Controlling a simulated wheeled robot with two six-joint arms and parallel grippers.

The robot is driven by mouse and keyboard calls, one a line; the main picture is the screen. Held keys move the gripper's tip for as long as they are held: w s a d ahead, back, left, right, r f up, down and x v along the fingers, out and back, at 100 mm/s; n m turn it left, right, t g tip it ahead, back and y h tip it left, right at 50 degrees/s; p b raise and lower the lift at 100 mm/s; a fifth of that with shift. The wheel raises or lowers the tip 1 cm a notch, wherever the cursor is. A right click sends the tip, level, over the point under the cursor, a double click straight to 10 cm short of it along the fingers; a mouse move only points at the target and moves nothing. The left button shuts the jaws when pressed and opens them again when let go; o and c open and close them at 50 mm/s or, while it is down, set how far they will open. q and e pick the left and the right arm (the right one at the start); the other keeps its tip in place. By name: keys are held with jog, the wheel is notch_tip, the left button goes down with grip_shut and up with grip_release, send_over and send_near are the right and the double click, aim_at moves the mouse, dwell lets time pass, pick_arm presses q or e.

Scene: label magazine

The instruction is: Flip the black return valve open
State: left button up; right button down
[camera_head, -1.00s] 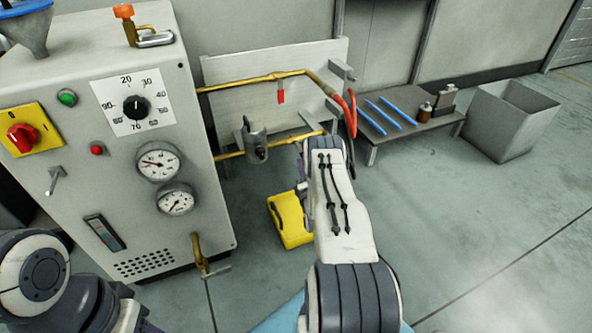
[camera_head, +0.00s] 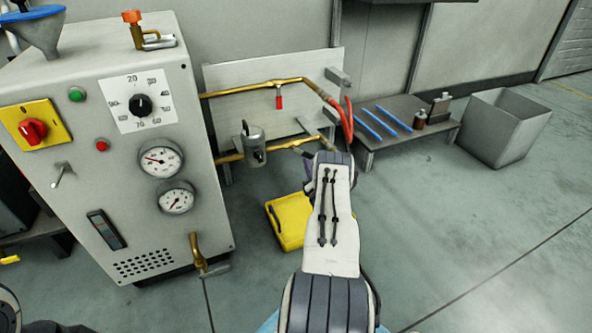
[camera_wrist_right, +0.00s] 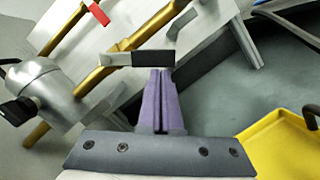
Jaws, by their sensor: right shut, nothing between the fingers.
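The black return valve handle (camera_wrist_right: 152,59) is a short lever with a black sleeve and a bare metal end, set on the lower brass pipe (camera_wrist_right: 103,80). In the right wrist view it lies crosswise to the pipe. In the head view the valve sits near the pipe's right end, partly hidden by my right arm. My right gripper (camera_wrist_right: 160,72) has purple fingers, shut together and empty. Their tips are just below the black sleeve; I cannot tell whether they touch it. My left gripper is out of view.
A red-handled valve (camera_head: 279,102) hangs on the upper pipe. A grey cylindrical fitting (camera_head: 253,146) with a black knob sits left on the lower pipe. A yellow tray (camera_head: 287,222) lies on the floor. The gauge cabinet (camera_head: 150,225) stands left; a low bench (camera_head: 365,145) stands right.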

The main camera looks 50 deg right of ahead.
jog(key=shift+s+d+r+n+t+p, duration=0.3)
jog(key=shift+s+d+r+n+p, duration=0.15)
jog(key=shift+d+r+n, duration=0.3)
jog(key=shift+s+d+r+p, duration=0.25)
jog(key=shift+d+r+p, duration=0.4)
jog(key=shift+r+p, duration=0.2)
jog(key=s+a+f+p, duration=0.2)
jog(key=s+a+f, duration=0.2)
jog(key=s, duration=0.5)
notch_tip(320, 180, down, 2)
jog(key=shift+f, duration=0.25)
